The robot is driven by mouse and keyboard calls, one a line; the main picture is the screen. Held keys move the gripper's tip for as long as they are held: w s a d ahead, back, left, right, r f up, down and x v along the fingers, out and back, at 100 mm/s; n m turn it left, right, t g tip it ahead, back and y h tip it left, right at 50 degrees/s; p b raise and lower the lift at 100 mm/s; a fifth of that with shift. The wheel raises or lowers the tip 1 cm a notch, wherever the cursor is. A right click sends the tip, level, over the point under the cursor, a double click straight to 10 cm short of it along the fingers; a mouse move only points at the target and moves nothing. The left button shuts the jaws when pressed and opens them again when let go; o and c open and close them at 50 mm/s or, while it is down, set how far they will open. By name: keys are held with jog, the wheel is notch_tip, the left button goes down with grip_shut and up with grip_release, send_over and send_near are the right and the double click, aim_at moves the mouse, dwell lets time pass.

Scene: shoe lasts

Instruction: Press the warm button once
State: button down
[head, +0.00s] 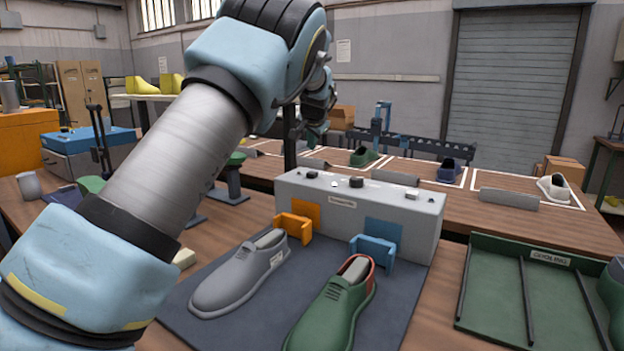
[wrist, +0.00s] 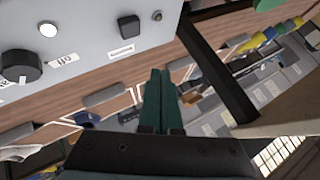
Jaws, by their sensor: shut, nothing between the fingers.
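A grey control box (head: 350,215) stands at the back of the dark mat, with several small controls on top. In the wrist view, its top carries a round white button (wrist: 48,29), a black knob (wrist: 22,66) and a smaller black control (wrist: 129,27). Small labels sit beside them, too blurred to read, so I cannot tell which control is the warm button. My gripper (wrist: 160,75) has its dark green fingers together with nothing between them. In the head view it is partly hidden by my wrist, above and behind the box, apart from the controls.
A grey shoe (head: 238,277) and a green shoe (head: 328,310) lie on the mat (head: 400,285). Orange (head: 300,212) and blue (head: 375,250) brackets stand before the box. A green tray (head: 500,300) is at right. A dark post (head: 290,145) rises behind the box.

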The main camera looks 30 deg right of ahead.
aim_at(311, 174)
jog(key=shift+f+b, duration=1.5)
jog(key=shift+f, duration=1.3)
jog(key=shift+f, duration=0.4)
jog(key=shift+f+b, duration=0.5)
jog(key=shift+f, duration=0.05)
dwell(0.3)
dwell(0.4)
jog(key=shift+r+p, duration=0.7)
jog(key=shift+r, duration=0.25)
jog(key=shift+r, duration=0.1)
notch_tip(311, 174, up, 5)
jog(key=p, duration=0.3)
jog(key=shift+p, duration=0.3)
